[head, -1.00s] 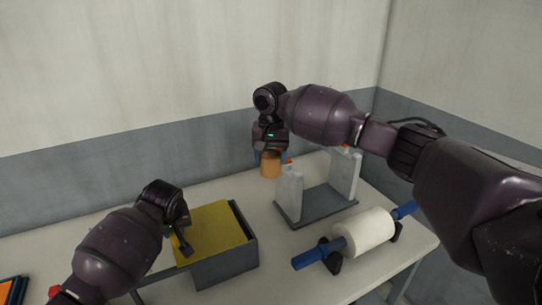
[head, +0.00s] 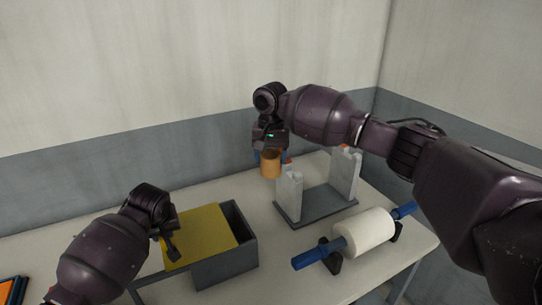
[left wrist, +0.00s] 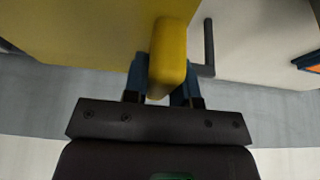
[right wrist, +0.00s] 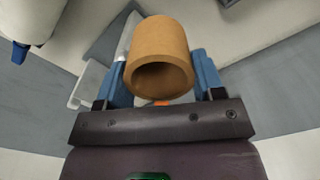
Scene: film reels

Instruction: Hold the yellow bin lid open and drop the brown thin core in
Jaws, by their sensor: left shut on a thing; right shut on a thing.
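The grey bin (head: 224,262) stands on the table with its yellow lid (head: 200,238) slid to the left, leaving a dark gap on the right side. My left gripper (head: 172,250) is at the lid's left part; in the left wrist view its fingers (left wrist: 165,85) are shut on the lid's yellow handle (left wrist: 170,50). My right gripper (head: 270,146) is shut on the brown core (head: 270,165), a short hollow tube that also shows in the right wrist view (right wrist: 160,45). The core is held in the air, beside the grey stand and right of the bin.
A grey stand (head: 316,207) with two uprights is right of the bin. In front of it a white roll (head: 366,232) on a blue rod (head: 308,259) rests on black supports. A blue and orange item (head: 12,290) lies at the left edge.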

